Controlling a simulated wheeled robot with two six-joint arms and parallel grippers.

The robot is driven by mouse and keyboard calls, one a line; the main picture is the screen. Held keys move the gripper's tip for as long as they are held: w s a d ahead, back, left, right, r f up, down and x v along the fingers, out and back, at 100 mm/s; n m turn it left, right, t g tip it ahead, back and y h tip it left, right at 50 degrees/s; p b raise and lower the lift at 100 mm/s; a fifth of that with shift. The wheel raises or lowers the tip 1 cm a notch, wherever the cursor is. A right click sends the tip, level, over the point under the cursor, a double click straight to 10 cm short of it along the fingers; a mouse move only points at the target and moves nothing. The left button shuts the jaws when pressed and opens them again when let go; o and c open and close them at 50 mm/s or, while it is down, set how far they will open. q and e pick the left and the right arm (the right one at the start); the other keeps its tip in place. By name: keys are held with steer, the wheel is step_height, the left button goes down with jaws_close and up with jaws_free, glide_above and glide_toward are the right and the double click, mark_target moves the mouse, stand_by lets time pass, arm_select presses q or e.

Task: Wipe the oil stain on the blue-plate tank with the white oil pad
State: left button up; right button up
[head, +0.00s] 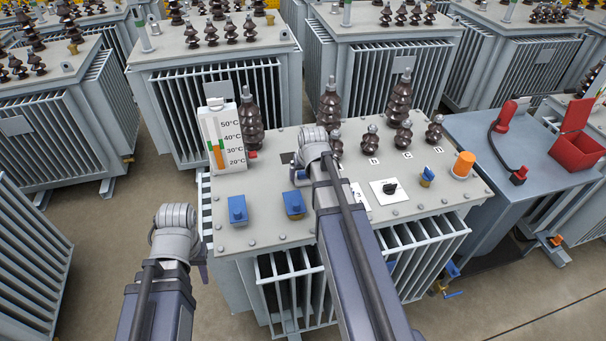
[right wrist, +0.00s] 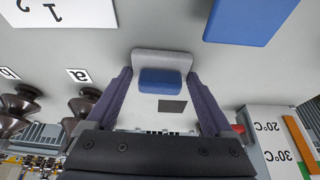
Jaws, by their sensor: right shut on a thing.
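The middle tank's grey top plate (head: 240,180) is below my right arm. My right gripper (right wrist: 162,92) is shut on the white oil pad (right wrist: 160,57), which has a blue grip block (right wrist: 160,80).
Blue blocks (head: 237,210) (head: 294,205), a temperature gauge (head: 222,140), brown insulators (head: 370,143), a black switch (head: 390,188) and an orange cap (head: 463,165) stand on the plate. Other tanks stand behind.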

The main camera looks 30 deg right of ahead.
steer(key=shift+s+d, duration=0.1)
steer(key=shift+d, duration=0.05)
steer(key=shift+d+r+p, duration=0.1)
steer(key=shift+r+p, duration=0.4)
steer(key=shift+p, duration=0.15)
step_height(320, 180, up, 5)
steer(key=p, duration=0.5)
step_height(320, 180, up, 3)
steer(key=p, duration=0.3)
steer(key=shift+f, duration=0.1)
